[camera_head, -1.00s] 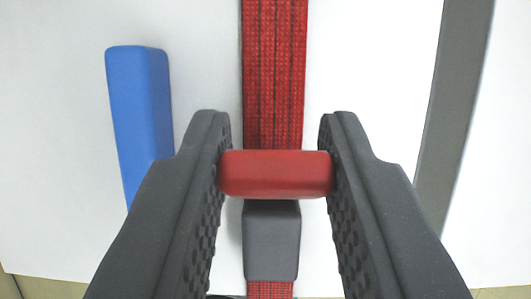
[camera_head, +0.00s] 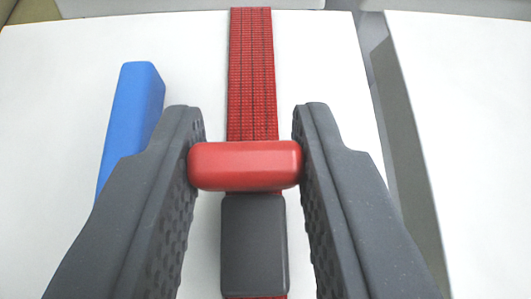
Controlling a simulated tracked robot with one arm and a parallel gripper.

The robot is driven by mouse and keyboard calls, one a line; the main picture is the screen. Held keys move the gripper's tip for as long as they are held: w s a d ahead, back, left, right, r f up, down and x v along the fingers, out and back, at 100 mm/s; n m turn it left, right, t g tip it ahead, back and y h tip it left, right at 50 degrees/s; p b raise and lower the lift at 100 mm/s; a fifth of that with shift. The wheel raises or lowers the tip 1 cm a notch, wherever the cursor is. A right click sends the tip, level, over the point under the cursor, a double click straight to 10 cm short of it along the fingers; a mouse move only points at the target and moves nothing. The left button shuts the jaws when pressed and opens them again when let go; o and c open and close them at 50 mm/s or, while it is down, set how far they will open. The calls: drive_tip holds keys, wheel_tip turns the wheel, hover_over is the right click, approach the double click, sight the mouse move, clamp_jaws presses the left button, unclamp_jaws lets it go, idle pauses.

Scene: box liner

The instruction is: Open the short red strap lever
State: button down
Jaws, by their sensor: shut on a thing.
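The short red lever (camera_head: 245,166) is a rounded red bar lying crosswise between my fingertips. My gripper (camera_head: 247,150) is shut on its two ends, with one dark finger on each side. A woven red strap (camera_head: 252,70) runs up the picture behind the lever along a white surface. A dark grey buckle block (camera_head: 254,245) sits below the lever, between my fingers. How the lever joins the block is hidden.
A blue bar (camera_head: 131,120) stands left of my left finger, partly hidden by it. The white panel (camera_head: 320,60) ends at a grey gap (camera_head: 400,140) on the right. Another white panel (camera_head: 470,120) lies beyond the gap.

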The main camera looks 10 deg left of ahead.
drive_tip(key=shift+s+a+f, duration=0.1)
drive_tip(key=shift+s+a, duration=0.05)
idle(0.3)
drive_tip(key=c, duration=1.1)
unclamp_jaws()
drive_tip(key=p+v, duration=1.1)
drive_tip(key=shift+s+d+r, duration=0.2)
drive_tip(key=shift+s+p, duration=0.1)
drive_tip(key=shift+p, duration=0.35)
